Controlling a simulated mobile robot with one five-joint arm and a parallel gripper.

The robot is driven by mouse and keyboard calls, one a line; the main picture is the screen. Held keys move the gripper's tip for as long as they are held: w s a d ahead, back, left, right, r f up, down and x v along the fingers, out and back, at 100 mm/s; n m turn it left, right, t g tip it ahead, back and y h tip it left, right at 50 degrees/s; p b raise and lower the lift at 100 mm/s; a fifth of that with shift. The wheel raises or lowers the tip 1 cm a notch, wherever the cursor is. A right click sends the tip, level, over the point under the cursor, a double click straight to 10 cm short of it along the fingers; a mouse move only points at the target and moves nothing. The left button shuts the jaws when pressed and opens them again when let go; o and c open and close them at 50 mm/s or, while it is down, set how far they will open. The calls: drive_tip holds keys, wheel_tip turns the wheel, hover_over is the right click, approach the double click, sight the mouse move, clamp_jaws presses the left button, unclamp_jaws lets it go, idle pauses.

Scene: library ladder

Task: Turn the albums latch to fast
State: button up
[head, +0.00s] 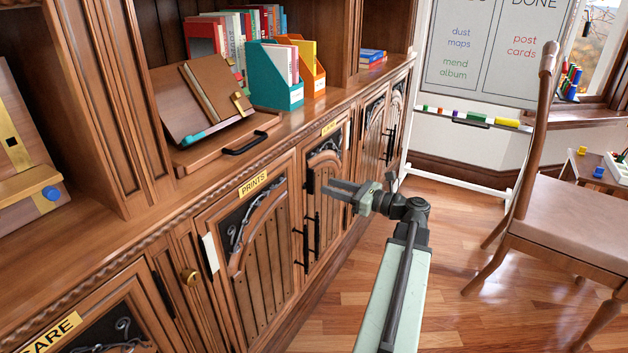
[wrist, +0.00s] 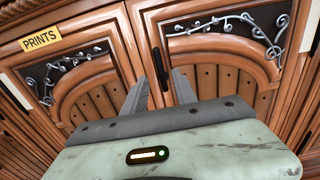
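No latch lettered "albums" can be made out in either view. My gripper (head: 340,191) is in front of the cabinet doors in the head view, its two fingers apart with nothing between them. In the wrist view the open fingers (wrist: 161,92) point at the seam between two doors. In the head view, black handles (head: 305,243) stand at the door edges, below and left of my gripper. A yellow label (head: 329,128) above the door behind it is too small to read surely.
The left door carries a "PRINTS" label (head: 253,185). A wooden stand (head: 210,100), a teal file box (head: 275,82) and books stand on the cabinet top. A chair (head: 560,215) stands on the right. The floor (head: 470,300) between is clear.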

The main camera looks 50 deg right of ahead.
sight(310, 182)
drive_tip(key=x, duration=0.6)
drive_tip(key=shift+w, duration=0.15)
